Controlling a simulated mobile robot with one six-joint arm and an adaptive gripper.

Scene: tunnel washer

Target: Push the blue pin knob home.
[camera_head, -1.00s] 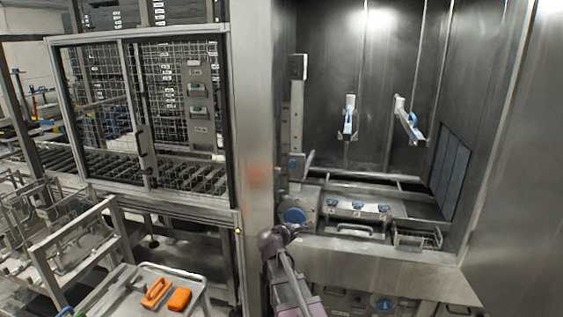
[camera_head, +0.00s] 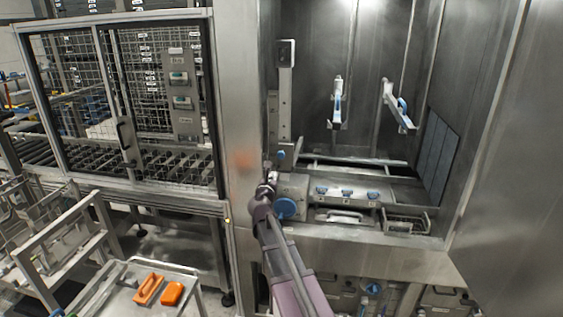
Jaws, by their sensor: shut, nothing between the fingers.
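A small blue knob (camera_head: 281,154), which looks like the pin knob, sits at the foot of the upright metal rail (camera_head: 285,95) at the left of the washer opening. How far it is pushed in is too small to tell. My gripper (camera_head: 267,164) is shut and empty, just left of and slightly below the small knob. It looks apart from the knob, but the depth gap is unclear. A larger round blue knob (camera_head: 286,208) is on the front block below, partly beside my arm.
A block with several small blue knobs (camera_head: 347,192) and a wire basket (camera_head: 407,222) lie right of my arm. Two blue-and-white handles (camera_head: 337,103) hang inside the chamber. A steel post (camera_head: 243,130) stands close on the left. A cart (camera_head: 125,290) holds orange items.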

